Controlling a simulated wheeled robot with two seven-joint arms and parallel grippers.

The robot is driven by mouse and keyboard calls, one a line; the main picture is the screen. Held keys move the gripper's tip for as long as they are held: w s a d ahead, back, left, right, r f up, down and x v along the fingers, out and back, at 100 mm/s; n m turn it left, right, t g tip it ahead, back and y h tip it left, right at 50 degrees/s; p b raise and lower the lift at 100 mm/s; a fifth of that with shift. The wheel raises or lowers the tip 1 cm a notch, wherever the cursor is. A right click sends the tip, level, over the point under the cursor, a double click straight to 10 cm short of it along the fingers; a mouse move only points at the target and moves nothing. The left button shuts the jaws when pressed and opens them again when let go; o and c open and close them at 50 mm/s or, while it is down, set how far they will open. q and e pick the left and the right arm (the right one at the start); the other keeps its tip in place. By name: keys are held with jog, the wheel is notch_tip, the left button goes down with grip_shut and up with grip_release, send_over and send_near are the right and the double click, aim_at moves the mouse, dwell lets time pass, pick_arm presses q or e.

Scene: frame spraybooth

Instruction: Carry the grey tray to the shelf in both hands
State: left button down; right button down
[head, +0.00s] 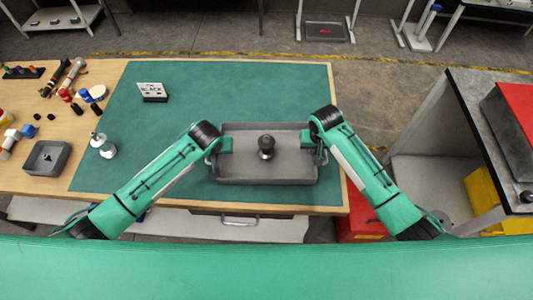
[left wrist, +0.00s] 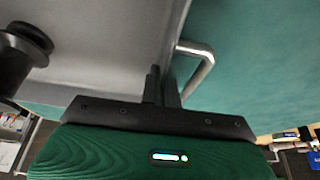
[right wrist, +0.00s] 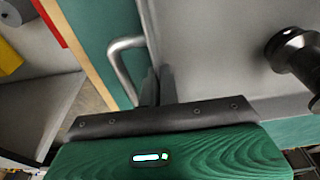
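The grey tray (head: 240,172) is at the front of the green mat, level, with a dark knobbed object (head: 266,147) standing in it. I cannot tell if the tray touches the mat. My left gripper (head: 222,145) is at its left end; in the left wrist view its fingers (left wrist: 162,86) close on the tray wall, beside a metal handle (left wrist: 198,68). My right gripper (head: 312,142) is at the right end; in the right wrist view its fingers (right wrist: 157,88) close on the wall beside the other handle (right wrist: 122,62). A grey unit with a shelf board (head: 435,178) stands at right.
A red box (head: 515,105) is on top of the right unit, with a yellow bin (head: 485,195) below. Floor shows between table and unit.

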pick_arm(q)
jog(key=shift+w+r, duration=0.1)
jog(key=shift+r, duration=0.1)
pick_arm(e)
jog(key=shift+w+r, duration=0.1)
jog(key=shift+r, duration=0.05)
dwell(0.6)
